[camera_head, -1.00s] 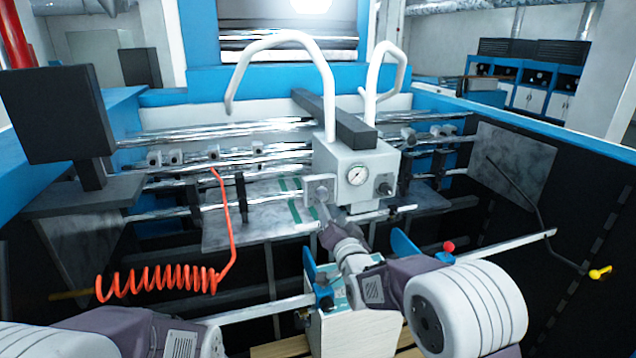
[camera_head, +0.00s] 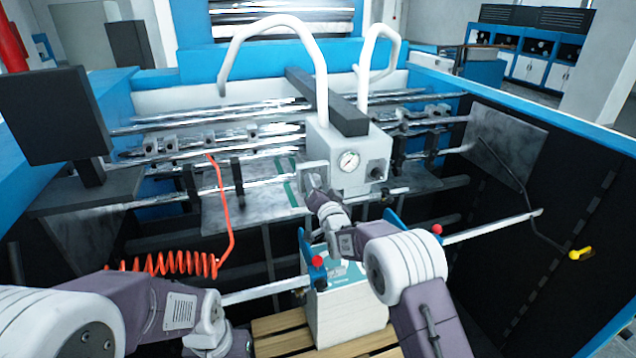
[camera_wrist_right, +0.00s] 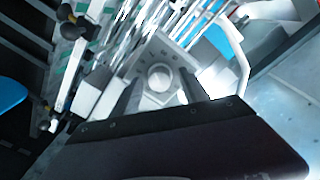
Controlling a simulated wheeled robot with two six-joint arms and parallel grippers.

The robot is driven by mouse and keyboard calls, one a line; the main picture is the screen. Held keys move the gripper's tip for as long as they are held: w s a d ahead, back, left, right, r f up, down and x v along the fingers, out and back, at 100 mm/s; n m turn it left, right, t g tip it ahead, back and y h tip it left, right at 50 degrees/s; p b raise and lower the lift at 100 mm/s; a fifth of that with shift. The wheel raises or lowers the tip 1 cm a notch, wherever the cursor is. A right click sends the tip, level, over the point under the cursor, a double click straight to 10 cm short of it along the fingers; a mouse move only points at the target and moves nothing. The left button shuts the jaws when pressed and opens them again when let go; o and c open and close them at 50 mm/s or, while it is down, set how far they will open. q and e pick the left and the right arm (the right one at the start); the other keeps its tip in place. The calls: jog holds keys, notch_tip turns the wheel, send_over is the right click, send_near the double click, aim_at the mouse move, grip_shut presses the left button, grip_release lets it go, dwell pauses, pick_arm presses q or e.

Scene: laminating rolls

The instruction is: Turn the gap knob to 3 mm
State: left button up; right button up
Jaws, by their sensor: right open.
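A white box with a round gauge (camera_head: 348,161) stands over the rollers. A square grey plate (camera_head: 310,172) is on its left side, and a small dark knob (camera_head: 377,173) is on its right. My right gripper (camera_head: 315,190) is in front of the square plate. In the right wrist view, a round grey knob (camera_wrist_right: 160,77) on a square plate lies between the two fingers of my right gripper (camera_wrist_right: 160,92). The fingers are open, apart on both sides of it; contact cannot be told.
White hoses (camera_head: 318,75) arch above the box. A coiled orange hose (camera_head: 180,263) hangs at left. A white stack (camera_head: 345,310) on a wooden pallet (camera_head: 285,335) is below, beside red-knobbed levers (camera_head: 318,261). A yellow-tipped rod (camera_head: 580,254) is at right.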

jog(key=shift+s+a, duration=0.1)
jog(key=c, duration=0.4)
grip_shut()
jog(key=shift+f+n+b, duration=0.1)
jog(key=shift+n+b, duration=0.2)
jog(key=shift+b, duration=0.35)
jog(key=n+b, duration=0.5)
jog(key=b, duration=0.1)
jog(key=n+b, duration=0.6)
jog(key=b, duration=0.1)
jog(key=shift+t+y+b, duration=0.3)
jog(key=shift+y, duration=0.1)
jog(key=n+b, duration=0.5)
jog(key=n, duration=0.2)
jog(key=shift+y, duration=0.3)
jog(key=n+b, duration=0.1)
jog(key=n, duration=0.2)
jog(key=shift+n+y+b, duration=0.3)
jog(key=shift+n+b, duration=0.3)
jog(key=shift+n, duration=1.1)
